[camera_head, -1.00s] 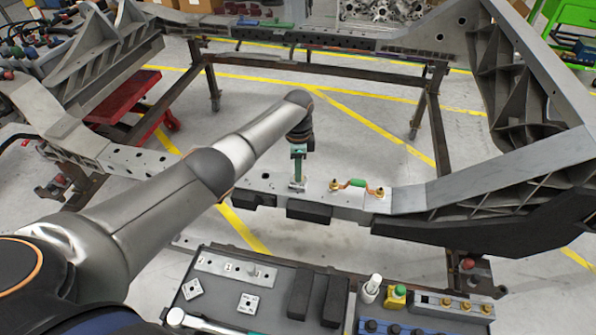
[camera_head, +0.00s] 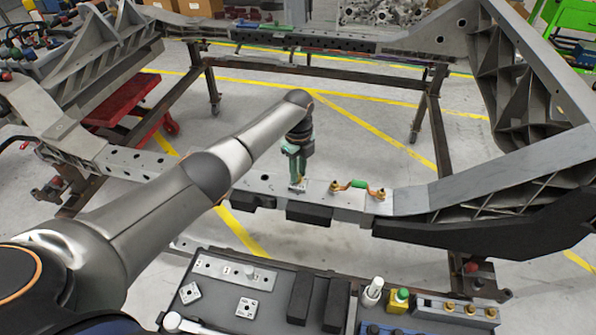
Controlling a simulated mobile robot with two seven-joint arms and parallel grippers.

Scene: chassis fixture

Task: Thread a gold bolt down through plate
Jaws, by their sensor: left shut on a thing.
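My left gripper (camera_head: 298,172) reaches over the front beam of the chassis fixture. It is shut on what looks like a gold bolt (camera_head: 300,180), small and mostly hidden by the fingers. Right below is a small light square plate (camera_head: 297,187) lying on the beam (camera_head: 265,187). The bolt is over the plate; I cannot tell whether its tip is in a hole. My right gripper is not in view.
In front is a dark tray (camera_head: 262,318) with loose square plates (camera_head: 247,307), black blocks (camera_head: 318,299) and a rack of several gold bolts (camera_head: 447,305).

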